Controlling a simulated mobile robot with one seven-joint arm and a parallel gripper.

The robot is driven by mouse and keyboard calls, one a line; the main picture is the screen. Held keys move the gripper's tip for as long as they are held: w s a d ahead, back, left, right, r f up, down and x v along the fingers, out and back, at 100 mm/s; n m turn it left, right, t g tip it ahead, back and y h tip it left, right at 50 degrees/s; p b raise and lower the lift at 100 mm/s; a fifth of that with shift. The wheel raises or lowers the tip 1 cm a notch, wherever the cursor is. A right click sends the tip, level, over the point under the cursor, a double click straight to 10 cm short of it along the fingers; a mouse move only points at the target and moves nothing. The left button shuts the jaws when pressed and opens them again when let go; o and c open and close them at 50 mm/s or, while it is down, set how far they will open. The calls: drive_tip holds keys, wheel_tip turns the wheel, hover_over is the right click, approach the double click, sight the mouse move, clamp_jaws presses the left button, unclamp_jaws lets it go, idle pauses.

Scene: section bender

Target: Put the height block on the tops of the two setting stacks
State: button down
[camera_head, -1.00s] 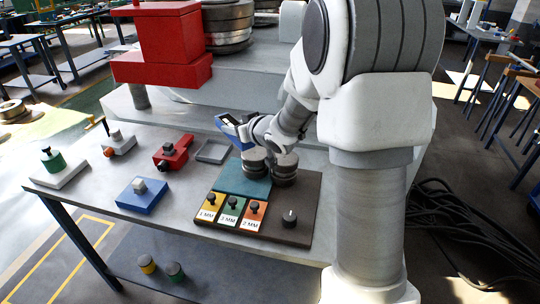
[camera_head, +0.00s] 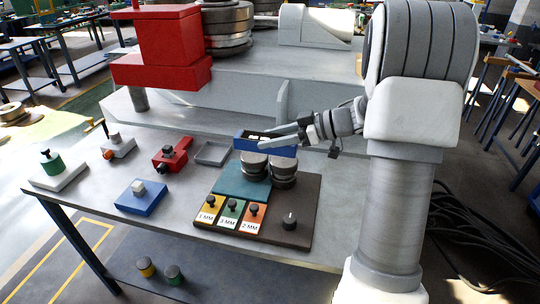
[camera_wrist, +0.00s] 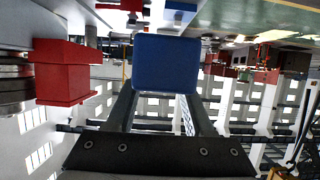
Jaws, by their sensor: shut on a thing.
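The height block (camera_head: 274,150) is a long blue block, held level by my gripper (camera_head: 283,134). In the wrist view its blue face (camera_wrist: 167,63) fills the space between the fingertips. In the head view the block shows just above and behind the two setting stacks, the left stack (camera_head: 255,168) and the right stack (camera_head: 284,173).
The dark board (camera_head: 305,205) also carries a teal plate (camera_head: 232,181), labelled coloured pads with black knobs, and a loose dark knob (camera_head: 289,220). A grey tray (camera_head: 211,153), red fixture (camera_head: 171,158) and blue block with a grey cube (camera_head: 142,195) stand left. A large machine (camera_head: 240,108) stands behind.

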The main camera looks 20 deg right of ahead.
drive_tip(key=w+d+f, duration=0.1)
drive_tip(key=w+f, duration=0.1)
drive_tip(key=w, duration=0.1)
drive_tip(key=w+d+f, duration=0.2)
drive_tip(key=w, duration=0.2)
drive_tip(key=w+d+f, duration=0.1)
drive_tip(key=w+f, duration=0.2)
drive_tip(key=shift+w+d+b, duration=0.2)
drive_tip(key=shift+w+b, duration=0.05)
drive_tip(key=shift+b, duration=0.1)
drive_tip(key=shift+f, duration=1.9)
drive_tip(key=shift+f, duration=0.1)
drive_tip(key=shift+c, duration=1.4)
unclamp_jaws()
drive_tip(key=shift+f, duration=0.1)
